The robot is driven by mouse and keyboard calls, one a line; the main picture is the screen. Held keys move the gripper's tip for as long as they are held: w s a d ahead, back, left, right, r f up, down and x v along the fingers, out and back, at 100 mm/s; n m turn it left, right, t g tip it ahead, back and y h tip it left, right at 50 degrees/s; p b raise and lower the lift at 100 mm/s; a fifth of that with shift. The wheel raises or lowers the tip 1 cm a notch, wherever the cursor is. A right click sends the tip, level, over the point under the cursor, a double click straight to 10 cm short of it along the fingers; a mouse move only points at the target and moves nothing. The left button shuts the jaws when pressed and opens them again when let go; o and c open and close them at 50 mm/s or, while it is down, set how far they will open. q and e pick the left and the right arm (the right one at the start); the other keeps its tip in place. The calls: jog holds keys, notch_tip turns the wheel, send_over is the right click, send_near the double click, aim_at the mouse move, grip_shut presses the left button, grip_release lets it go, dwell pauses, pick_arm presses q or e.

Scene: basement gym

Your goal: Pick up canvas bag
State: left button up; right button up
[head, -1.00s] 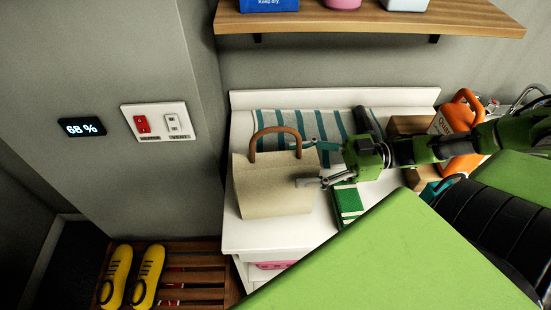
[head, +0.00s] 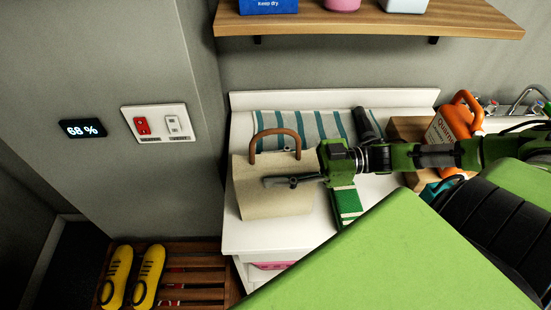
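The beige canvas bag (head: 250,195) with a brown arched handle (head: 276,132) stands upright on the white cabinet top (head: 240,238), toward its left side. My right gripper (head: 284,166) comes in from the right at the bag's upper right part. Its fingers are spread apart. The lower finger lies in front of the bag's face. The upper finger is mostly hidden by the bag, with a small part showing near the handle's right foot. I cannot tell whether either finger touches the bag. My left gripper is out of view.
A teal-striped towel (head: 324,124) lies behind the bag. A green box (head: 347,203) lies to its right. An orange jug (head: 458,119) and a cardboard box (head: 408,126) stand further right. A wooden shelf (head: 370,22) hangs above. Yellow shoes (head: 148,278) sit on a slatted bench (head: 195,268).

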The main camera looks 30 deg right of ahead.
aim_at(255, 160)
grip_shut()
jog(key=shift+r, duration=0.1)
jog(key=shift+r, duration=0.45)
notch_tip(255, 160, up, 3)
jog(key=shift+s+f+p, duration=0.1)
jog(key=shift+f+p, duration=0.1)
jog(key=shift+p, duration=0.3)
jog(key=s+r+p, duration=0.6)
jog(key=s+r, duration=0.3)
jog(key=s, duration=0.4)
jog(key=shift+s+r+p, duration=0.2)
jog(key=shift+s+p, duration=0.1)
jog(key=shift+s, duration=0.05)
